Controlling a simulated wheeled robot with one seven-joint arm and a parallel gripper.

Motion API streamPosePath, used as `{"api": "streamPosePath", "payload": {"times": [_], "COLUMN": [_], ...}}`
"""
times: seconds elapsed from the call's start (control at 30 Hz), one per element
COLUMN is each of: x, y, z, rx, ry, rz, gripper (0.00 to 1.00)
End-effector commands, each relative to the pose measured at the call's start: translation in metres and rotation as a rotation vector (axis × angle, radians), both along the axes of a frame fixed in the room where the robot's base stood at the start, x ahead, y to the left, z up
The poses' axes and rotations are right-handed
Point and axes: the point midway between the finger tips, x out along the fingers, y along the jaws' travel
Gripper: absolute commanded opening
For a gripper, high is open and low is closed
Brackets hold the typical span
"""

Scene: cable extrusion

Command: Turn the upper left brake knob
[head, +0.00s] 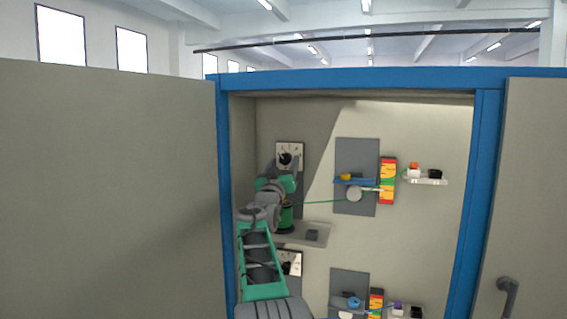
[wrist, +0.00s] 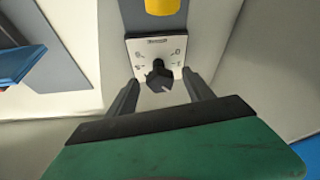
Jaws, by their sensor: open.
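The upper left brake knob (head: 285,159) is a dark knob on a pale square dial plate at the upper left of the cabinet's back wall. In the wrist view the knob (wrist: 159,77) is dark and faceted, with a pale pointer mark, and printed marks surround it on the plate (wrist: 143,49). My gripper (wrist: 160,88) is open, its two dark fingers to the left and right of the knob. I cannot tell whether either finger touches it. In the head view my gripper (head: 285,172) is just below the dial plate and hides its lower part.
A second dial plate (head: 291,262) sits lower, partly behind my arm. A green spool (head: 286,218) stands by a grey shelf (head: 316,235). A green cable runs right to a grey panel (head: 350,150). The blue cabinet frame (head: 224,200) and open door (head: 110,190) bound the left.

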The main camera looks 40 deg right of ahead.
Motion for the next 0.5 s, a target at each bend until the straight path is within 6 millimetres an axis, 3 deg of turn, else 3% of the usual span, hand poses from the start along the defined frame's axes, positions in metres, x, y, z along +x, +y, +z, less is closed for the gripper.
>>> {"api": "streamPosePath", "payload": {"times": [0.07,0.5], "x": [0.0,0.0002], "y": [0.0003,0.0006], "z": [-0.0002,-0.0004], "rx": [0.0,0.0], "ry": [0.0,0.0], "rz": [0.0,0.001], "gripper": [0.59,0.23]}}
